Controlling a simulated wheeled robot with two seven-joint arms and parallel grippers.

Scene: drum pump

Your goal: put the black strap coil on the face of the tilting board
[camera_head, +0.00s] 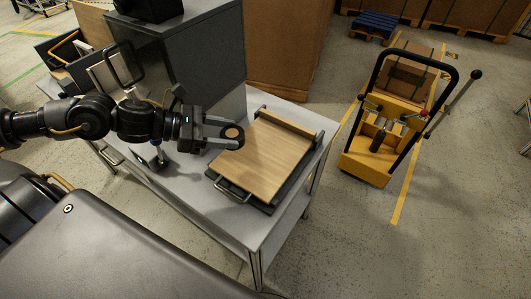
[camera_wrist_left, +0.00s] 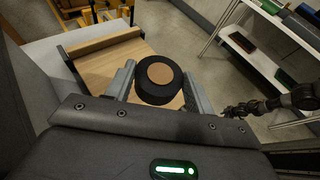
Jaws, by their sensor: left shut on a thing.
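The black strap coil (camera_wrist_left: 143,92) is a round black roll with a light brown round centre. My left gripper (camera_head: 232,135) is shut on it, with one finger on each side in the left wrist view (camera_wrist_left: 158,88). In the head view the coil (camera_head: 232,141) shows between the fingertips, over the near left part of the tilting board (camera_head: 269,157). The board has a wooden face, a raised wooden ledge at its far right edge and a metal handle at its near edge. I cannot tell whether the coil touches the face.
The board stands on a grey table (camera_head: 215,205) with a bare strip in front of it. A grey cabinet (camera_head: 205,60) rises behind the gripper. A yellow pallet truck (camera_head: 385,140) stands on the floor to the right.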

